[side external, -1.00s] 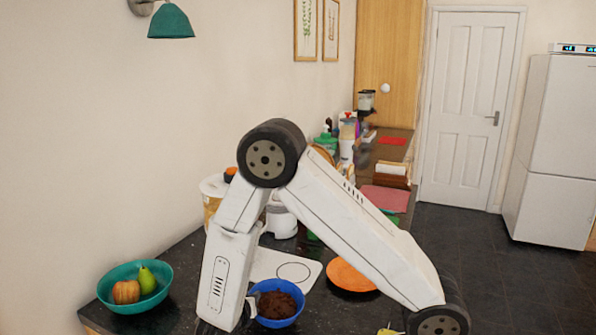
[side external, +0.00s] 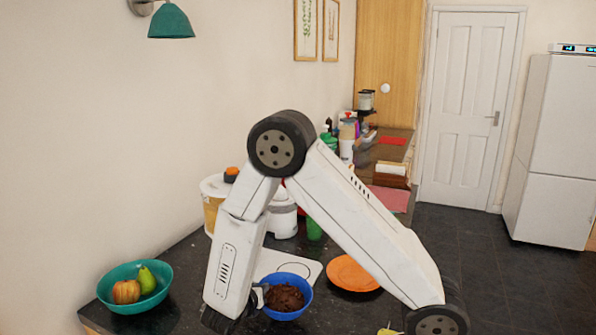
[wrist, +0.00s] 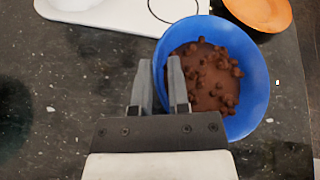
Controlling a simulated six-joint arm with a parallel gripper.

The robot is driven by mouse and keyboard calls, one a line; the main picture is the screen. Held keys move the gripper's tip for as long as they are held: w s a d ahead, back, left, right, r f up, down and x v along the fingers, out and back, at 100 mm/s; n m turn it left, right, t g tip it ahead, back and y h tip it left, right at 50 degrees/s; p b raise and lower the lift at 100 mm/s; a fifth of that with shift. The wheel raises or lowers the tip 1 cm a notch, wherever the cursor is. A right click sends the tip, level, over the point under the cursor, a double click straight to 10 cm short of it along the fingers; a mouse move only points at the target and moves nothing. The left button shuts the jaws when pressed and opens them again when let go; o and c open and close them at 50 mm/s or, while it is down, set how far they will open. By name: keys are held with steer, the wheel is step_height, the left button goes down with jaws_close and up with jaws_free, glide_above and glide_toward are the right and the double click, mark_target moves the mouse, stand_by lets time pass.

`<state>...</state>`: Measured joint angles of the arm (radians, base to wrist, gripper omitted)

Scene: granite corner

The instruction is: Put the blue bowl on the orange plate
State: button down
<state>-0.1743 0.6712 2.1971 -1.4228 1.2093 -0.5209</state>
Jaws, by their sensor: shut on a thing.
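The blue bowl (side external: 304,304) holds brown lumpy food and is at the front of the dark counter, left of the orange plate. It fills the upper right of the wrist view (wrist: 258,85). My gripper (side external: 261,294) is shut on the bowl's left rim; in the wrist view its fingers (wrist: 161,78) straddle that rim. The bowl looks about level and seems slightly raised, though the gap beneath it is hard to see. The orange plate (side external: 352,273) lies flat and empty to the bowl's right and a little behind; it shows at the wrist view's top right (wrist: 260,12).
A white board (side external: 270,262) with a circle outline lies behind the bowl. A teal bowl (side external: 150,302) of fruit stands at left. A green cup (side external: 314,230), white appliance (side external: 283,218) and tub (side external: 212,205) stand farther back. A yellow item (side external: 388,332) shows at the front edge.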

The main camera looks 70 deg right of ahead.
steer(key=s+d+r+m+g+y, duration=0.1)
steer(key=s+d+r+m+g, duration=0.3)
steer(key=s+d, duration=0.4)
steer(key=s+d+r+m+g+y, duration=0.2)
steer(key=s+d+r+g, duration=0.3)
steer(key=s, duration=0.8)
steer(key=d+r+m, duration=0.1)
steer(key=d, duration=0.2)
steer(key=shift+d+r+m+g, duration=0.25)
steer(key=shift+d+m+g, duration=0.05)
steer(key=shift+m, duration=0.1)
steer(key=shift+d, duration=0.1)
glide_above(340, 266)
steer(key=shift+s+f, duration=0.1)
steer(key=shift+f, duration=4.6)
steer(key=shift+f, duration=0.1)
steer(key=shift+f, duration=0.2)
steer(key=shift+w+f, duration=0.2)
steer(key=shift+f, duration=1.35)
